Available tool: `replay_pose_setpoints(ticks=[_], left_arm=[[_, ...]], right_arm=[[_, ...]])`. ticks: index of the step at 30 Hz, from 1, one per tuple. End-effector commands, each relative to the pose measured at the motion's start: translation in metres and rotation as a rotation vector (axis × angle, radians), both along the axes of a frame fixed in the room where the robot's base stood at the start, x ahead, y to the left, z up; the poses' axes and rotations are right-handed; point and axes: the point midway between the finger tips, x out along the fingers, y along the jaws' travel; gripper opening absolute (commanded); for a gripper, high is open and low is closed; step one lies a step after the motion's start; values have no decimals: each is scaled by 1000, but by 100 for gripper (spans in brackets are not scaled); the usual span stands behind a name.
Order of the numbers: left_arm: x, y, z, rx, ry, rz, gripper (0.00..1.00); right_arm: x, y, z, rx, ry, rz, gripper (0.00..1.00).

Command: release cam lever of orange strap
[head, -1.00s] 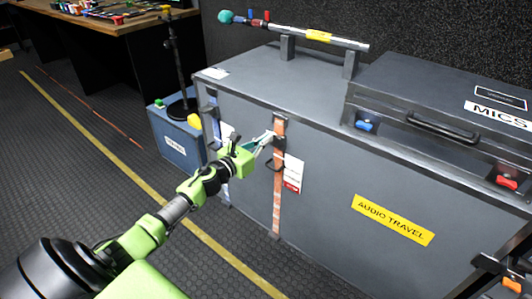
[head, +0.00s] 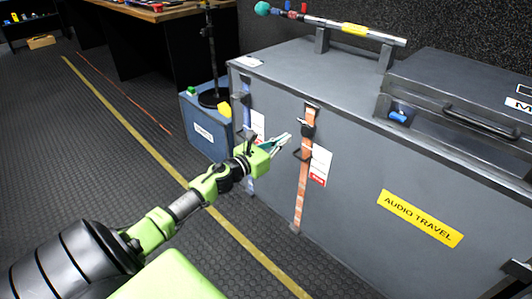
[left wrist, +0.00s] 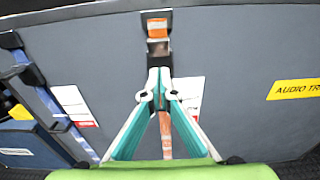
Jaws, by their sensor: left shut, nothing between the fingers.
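The orange strap (head: 304,185) runs down the front of the large grey case. A dark buckle with its cam lever (head: 306,129) sits near the strap's top; a dark loop handle shows just below it. My left gripper (head: 287,138) is shut and empty, just left of the buckle and apart from the strap in the head view. In the left wrist view, the shut fingertips (left wrist: 160,75) overlap the buckle area, hiding part of it. The orange strap (left wrist: 157,27) shows above them and again between the fingers. I cannot tell the lever's exact position. My right gripper is not in view.
The grey case (head: 345,230) has a yellow AUDIO TRAVEL label (head: 420,218) and a white-and-red tag (head: 320,165) beside the strap. A blue strap (head: 245,105) is further left. A blue box (head: 205,125) stands beside the case.

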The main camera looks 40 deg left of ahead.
Motion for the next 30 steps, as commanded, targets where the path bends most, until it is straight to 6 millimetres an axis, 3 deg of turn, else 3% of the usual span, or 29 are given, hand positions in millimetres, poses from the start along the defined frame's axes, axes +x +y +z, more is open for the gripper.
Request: replay_pose_setpoints(ticks=[6,13,30], left_arm=[[-37,2,2,-3,3,0,0],[-64,5,4,-3,1,0,0],[-73,6,6,-2,0,0,0]], right_arm=[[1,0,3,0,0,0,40],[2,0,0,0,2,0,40],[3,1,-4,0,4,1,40]])
